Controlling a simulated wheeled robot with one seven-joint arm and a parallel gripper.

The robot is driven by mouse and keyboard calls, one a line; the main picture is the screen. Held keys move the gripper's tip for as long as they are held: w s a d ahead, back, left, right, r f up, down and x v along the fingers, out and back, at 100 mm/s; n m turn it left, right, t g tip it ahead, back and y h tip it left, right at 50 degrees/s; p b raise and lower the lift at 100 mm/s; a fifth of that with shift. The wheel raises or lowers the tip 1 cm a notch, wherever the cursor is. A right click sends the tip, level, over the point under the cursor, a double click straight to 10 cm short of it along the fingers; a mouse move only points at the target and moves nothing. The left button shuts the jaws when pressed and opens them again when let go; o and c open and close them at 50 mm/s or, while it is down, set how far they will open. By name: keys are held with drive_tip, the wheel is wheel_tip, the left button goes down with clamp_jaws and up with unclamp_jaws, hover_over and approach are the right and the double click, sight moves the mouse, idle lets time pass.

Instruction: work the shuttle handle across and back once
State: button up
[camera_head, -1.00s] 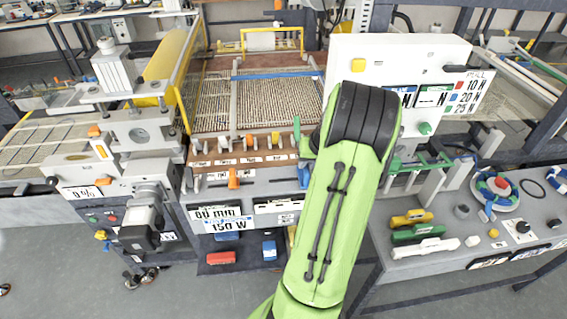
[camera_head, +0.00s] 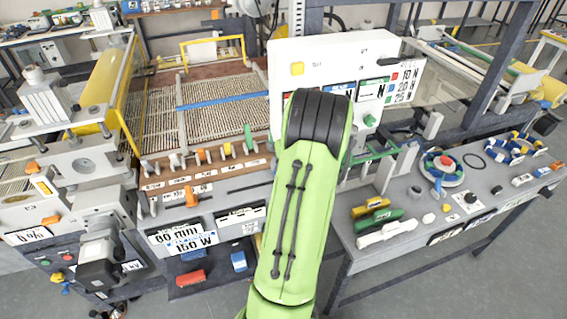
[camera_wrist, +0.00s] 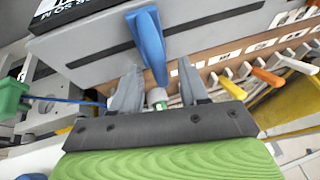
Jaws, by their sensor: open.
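A blue lever handle (camera_wrist: 148,42) stands in a dark slot on a grey panel in the wrist view. No readable label shows whether it is the shuttle handle. My gripper (camera_wrist: 161,80) is open, with its two grey fingers apart on either side of the blue handle's near end. I cannot tell whether they touch it. In the head view my arm hides the gripper and the blue handle. An orange lever handle (camera_head: 190,197) stands in another slot on the machine's front panel.
A row of small coloured levers (camera_head: 202,156) runs along the brown strip behind the front panel; several also show in the wrist view (camera_wrist: 267,76). A white panel box (camera_head: 322,60) stands behind my arm. A grey side table (camera_head: 408,246) with loose parts is at right.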

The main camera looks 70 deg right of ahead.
drive_tip(key=v, duration=1.5)
drive_tip(key=shift+r+p, duration=0.35)
drive_tip(key=shift+p, duration=0.05)
drive_tip(key=shift+s+a, duration=0.1)
